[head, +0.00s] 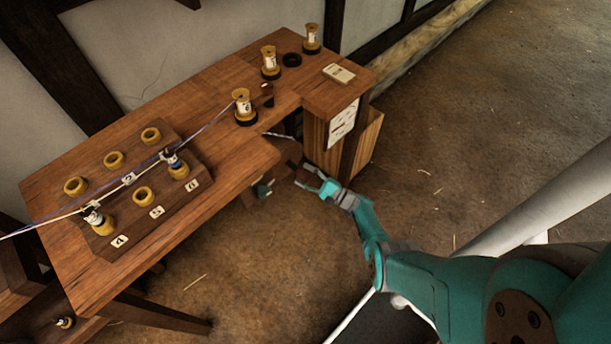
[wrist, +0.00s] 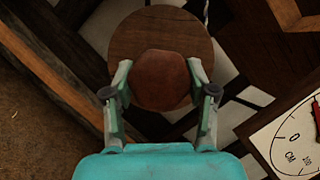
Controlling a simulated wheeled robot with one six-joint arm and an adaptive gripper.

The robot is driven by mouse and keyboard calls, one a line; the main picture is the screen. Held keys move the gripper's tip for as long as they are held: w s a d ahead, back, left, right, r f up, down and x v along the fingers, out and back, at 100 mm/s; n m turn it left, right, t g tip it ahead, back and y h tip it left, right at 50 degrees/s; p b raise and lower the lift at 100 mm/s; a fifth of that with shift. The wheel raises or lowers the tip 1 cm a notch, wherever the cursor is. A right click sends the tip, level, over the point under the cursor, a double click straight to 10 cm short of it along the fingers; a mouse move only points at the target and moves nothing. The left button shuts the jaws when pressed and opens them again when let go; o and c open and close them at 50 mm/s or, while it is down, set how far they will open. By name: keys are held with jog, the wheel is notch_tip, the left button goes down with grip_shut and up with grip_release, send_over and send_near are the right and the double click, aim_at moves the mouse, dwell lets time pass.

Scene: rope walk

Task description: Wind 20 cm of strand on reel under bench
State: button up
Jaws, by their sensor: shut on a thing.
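The reel shows in the wrist view as a round wooden disc (wrist: 150,27) with a brown faceted knob (wrist: 161,80) in front of it. My gripper (wrist: 160,76) has its two green fingers on either side of the knob and is shut on it. In the head view my gripper (head: 318,182) is low beside the bench (head: 215,115), under its front edge, and the reel is mostly hidden there. A pale strand (wrist: 206,12) runs up behind the disc. A white dial (wrist: 292,137) marked CM is partly in view at right, with a bit of red at the picture edge.
The dial plate (head: 343,122) is on the bench's right-hand cabinet. A numbered board (head: 130,225) with yellow rings and bobbins is on the left of the bench top. A spool (head: 244,108) stands near the notch. Open floor (head: 440,150) lies to the right.

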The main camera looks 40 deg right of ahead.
jog(key=shift+m+t, duration=0.3)
jog(key=shift+m, duration=0.4)
jog(key=o, duration=1.2)
jog(key=v, duration=1.2)
